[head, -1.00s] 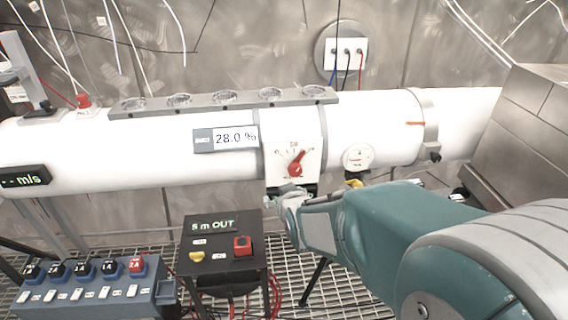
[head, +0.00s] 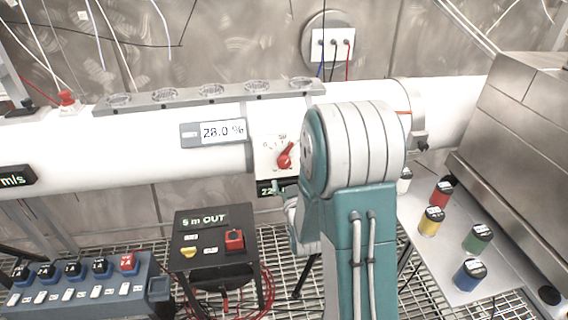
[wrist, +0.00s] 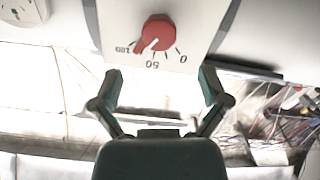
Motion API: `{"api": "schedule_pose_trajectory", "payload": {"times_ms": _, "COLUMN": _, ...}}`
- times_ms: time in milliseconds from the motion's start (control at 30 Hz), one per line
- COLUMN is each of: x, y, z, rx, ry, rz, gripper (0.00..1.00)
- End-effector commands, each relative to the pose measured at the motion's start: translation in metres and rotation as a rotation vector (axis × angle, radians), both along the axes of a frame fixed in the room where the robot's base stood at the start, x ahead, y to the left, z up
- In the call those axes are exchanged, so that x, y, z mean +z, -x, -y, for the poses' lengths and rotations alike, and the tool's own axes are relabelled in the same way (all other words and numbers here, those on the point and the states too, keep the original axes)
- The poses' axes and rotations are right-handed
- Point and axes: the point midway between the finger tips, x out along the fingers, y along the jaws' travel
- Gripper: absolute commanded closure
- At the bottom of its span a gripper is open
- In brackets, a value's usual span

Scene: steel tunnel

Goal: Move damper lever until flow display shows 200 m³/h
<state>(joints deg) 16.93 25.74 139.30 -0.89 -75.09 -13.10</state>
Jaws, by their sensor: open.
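The red damper lever (head: 286,156) sits on a white dial panel (head: 264,158) on the white pipe, tilted up and right in the head view. The wrist view shows the lever (wrist: 157,34) upside down, on a scale marked 0, 50 and 100. A dark display (head: 264,189) under the panel shows "22" in green, with the rest hidden by my arm. My gripper (wrist: 160,76) is open and empty, its fingers apart just off the panel's edge, not touching the lever. In the head view my arm hides most of it.
A display reading 28.0 % (head: 212,132) is on the pipe left of the panel. A black box (head: 214,240) with red and yellow buttons stands below. A blue switch box (head: 85,285) is lower left. A tray (head: 455,270) with several coloured cylinders is on the right.

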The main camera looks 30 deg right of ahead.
Motion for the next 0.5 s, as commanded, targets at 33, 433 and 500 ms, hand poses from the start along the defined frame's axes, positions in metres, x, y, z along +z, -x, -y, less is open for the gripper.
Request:
{"api": "schedule_pose_trajectory", "payload": {"times_ms": 33, "x": 0.000, "y": -0.010, "z": 0.003, "rx": 0.000, "ry": 0.001, "rz": 0.002, "gripper": 0.05}}
{"api": "schedule_pose_trajectory", "payload": {"times_ms": 433, "x": 0.000, "y": -0.066, "z": 0.019, "rx": 0.001, "ry": -0.001, "rz": -0.001, "gripper": 0.05}}
{"api": "schedule_pose_trajectory", "payload": {"times_ms": 500, "x": 0.000, "y": -0.069, "z": 0.020, "rx": 0.001, "ry": -0.001, "rz": 0.000, "gripper": 0.05}}
